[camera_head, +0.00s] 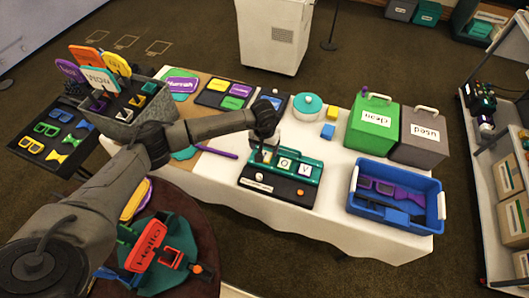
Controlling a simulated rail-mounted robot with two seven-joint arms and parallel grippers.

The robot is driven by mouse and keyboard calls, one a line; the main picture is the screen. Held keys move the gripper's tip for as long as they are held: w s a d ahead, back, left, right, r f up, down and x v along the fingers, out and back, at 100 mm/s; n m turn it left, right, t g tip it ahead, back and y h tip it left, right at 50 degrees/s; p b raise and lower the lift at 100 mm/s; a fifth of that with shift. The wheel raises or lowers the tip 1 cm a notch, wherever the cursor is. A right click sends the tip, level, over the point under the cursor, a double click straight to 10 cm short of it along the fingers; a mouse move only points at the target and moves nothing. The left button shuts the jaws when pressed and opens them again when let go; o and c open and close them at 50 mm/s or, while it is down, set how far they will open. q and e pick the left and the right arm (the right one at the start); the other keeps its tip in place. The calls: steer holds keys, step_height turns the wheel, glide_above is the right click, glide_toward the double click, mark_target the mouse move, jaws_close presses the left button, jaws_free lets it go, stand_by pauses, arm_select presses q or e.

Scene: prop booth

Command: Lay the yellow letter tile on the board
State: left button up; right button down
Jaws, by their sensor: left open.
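The board (310,173) is a teal rack on a black base with a white label strip, near the front of the white table. Pale tiles with dark letters stand on it, among them an O tile (285,164) and a V tile (304,169). Another tile (264,156), partly hidden, is at the board's left end, below my left gripper (262,144). My left gripper is open and points down there. I cannot tell whether its fingers touch this tile, or whether it is the yellow one. My right gripper is out of view.
Behind are a teal round pot (307,107), a green "clean" box (374,124) and a grey "used" box (423,141). A purple stick (216,152) lies left.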

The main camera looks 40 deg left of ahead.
mark_target(265, 157)
arm_select(q)
step_height(265, 157, up, 6)
steer(key=shift+r, duration=0.25)
steer(key=shift+d, duration=0.1)
stand_by(0.4)
